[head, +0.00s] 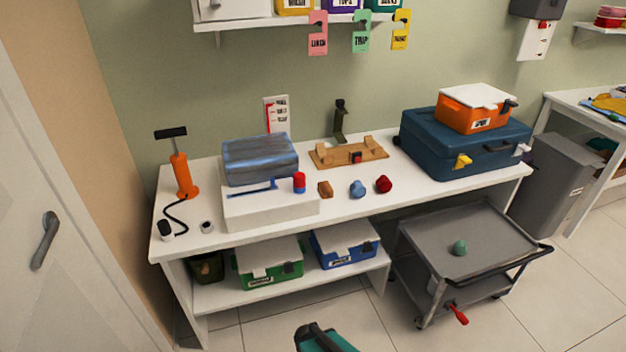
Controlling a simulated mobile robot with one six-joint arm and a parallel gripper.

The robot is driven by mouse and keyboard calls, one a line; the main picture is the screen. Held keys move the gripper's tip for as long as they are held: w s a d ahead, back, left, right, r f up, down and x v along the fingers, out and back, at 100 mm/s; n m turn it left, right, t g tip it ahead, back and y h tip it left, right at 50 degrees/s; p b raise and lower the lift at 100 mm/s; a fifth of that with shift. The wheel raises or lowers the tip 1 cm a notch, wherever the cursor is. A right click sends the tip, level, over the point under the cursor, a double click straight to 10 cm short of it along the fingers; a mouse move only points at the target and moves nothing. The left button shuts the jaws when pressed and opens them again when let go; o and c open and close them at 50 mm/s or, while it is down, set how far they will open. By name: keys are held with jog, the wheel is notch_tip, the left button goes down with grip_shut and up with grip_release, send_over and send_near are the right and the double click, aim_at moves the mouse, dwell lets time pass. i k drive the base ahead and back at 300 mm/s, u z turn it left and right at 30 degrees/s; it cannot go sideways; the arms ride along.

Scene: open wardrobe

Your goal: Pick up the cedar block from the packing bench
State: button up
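A small brown block (325,189), which looks like the cedar block, lies on the white packing bench (360,205) near its front middle. It sits just right of a white box (270,208) and left of a blue lump (357,188). A dark red lump (383,184) lies further right. The brown block's top and front show, with nothing covering it.
Behind the block is a wooden stand (348,152). A blue suitcase (465,142) with an orange box (475,107) fills the bench's right end. An orange pump (182,174) stands at left. A grey cart (465,240) and a teal object (325,341) are in front.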

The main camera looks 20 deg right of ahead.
aim_at(323, 186)
jog(key=z, duration=1.05)
jog(key=k, duration=0.15)
jog(key=u, duration=2.5)
jog(key=i, duration=0.35)
jog(key=z, duration=0.35)
